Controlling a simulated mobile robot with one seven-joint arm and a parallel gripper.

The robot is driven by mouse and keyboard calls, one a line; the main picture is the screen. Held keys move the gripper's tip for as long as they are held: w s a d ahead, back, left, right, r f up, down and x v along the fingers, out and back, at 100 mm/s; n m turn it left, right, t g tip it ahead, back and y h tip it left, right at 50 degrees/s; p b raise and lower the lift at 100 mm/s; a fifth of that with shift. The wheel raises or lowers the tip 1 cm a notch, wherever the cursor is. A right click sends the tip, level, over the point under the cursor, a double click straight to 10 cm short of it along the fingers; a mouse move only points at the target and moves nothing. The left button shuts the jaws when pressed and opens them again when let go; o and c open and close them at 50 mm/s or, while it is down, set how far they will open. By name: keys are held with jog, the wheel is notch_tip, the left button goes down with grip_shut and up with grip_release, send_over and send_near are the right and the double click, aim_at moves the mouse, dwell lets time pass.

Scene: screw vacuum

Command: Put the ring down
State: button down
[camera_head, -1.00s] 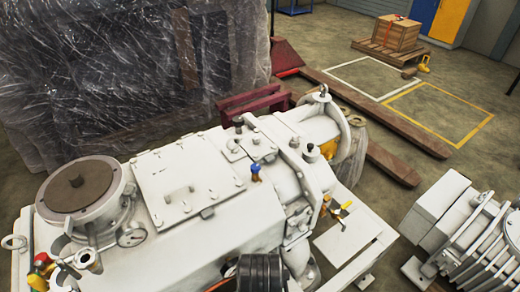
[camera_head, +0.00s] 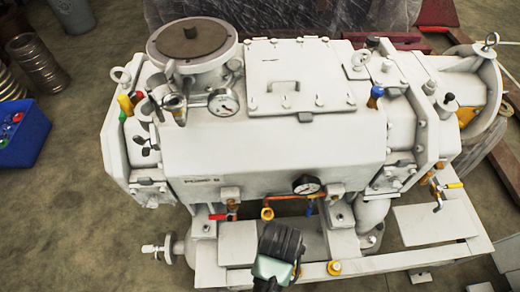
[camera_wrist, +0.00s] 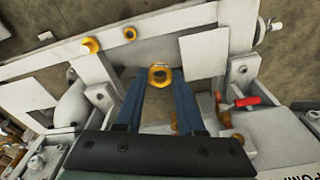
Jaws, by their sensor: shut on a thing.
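My gripper (camera_wrist: 158,77) is shut on a brass ring (camera_wrist: 160,84), which sits between the tips of its two blue fingers in the wrist view. In the head view my gripper's black housing (camera_head: 281,238) is at the bottom centre, in front of the white pump machine (camera_head: 270,140). Its fingers and the held ring are hidden or unclear there. In the wrist view the ring is over the lower frame area; I cannot tell whether it touches anything.
A white base frame (camera_head: 385,262) runs along the machine's front, with a brass fitting (camera_head: 334,267) on it. A blue bin (camera_head: 20,135) stands on the floor at left.

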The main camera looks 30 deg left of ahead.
jog(key=shift+n, duration=0.8)
jog(key=s+a+f+b, duration=0.1)
jog(key=f+b, duration=0.1)
jog(key=f, duration=0.4)
jog(key=s+a+f+b, duration=0.1)
jog(key=f+b, duration=0.2)
jog(key=f, duration=0.4)
jog(key=s+f+b, duration=0.1)
jog(key=f+b, duration=0.2)
jog(key=f, duration=0.3)
jog(key=shift+s+a+f, duration=0.25)
jog(key=shift+s+a, duration=0.1)
jog(key=shift+a, duration=0.05)
jog(key=shift+f, duration=0.15)
jog(key=c, duration=0.5)
grip_release()
jog(key=r+p, duration=0.1)
jog(key=r, duration=0.3)
jog(key=s+r+p, duration=0.1)
jog(key=r, duration=0.3)
jog(key=r+p, duration=0.2)
jog(key=r, duration=0.2)
jog(key=shift+s+d+r, duration=0.15)
jog(key=shift+d, duration=0.15)
